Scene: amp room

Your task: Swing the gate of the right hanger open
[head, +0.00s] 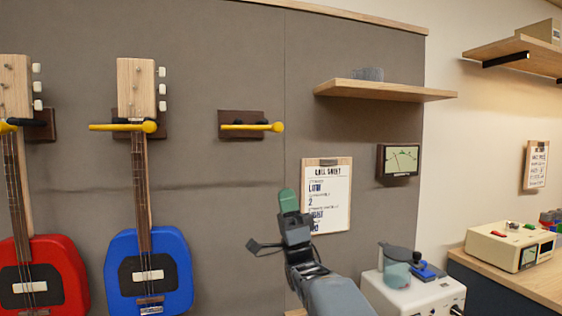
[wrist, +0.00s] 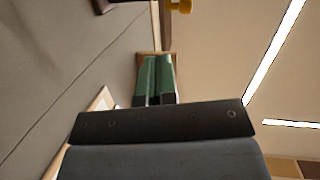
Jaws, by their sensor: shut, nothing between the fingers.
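The right hanger (head: 242,118) is a dark brown wall block on the grey panel, with no guitar in it. Its yellow gate (head: 250,127) lies level across the front and ends in a round knob at the right. My gripper (head: 288,195) points up, below and a little right of that knob and apart from it in the head view. Its green fingers (wrist: 156,78) are pressed together and empty in the wrist view. A yellow piece (wrist: 180,6), probably the knob, shows at the top edge of the wrist view, beyond the fingertips.
A blue guitar (head: 148,270) and a red guitar (head: 40,280) hang at the left behind yellow gates. A wooden shelf (head: 385,91), a paper sheet (head: 335,195) and a meter (head: 398,160) are on the wall to the right. The panel below the right hanger is clear.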

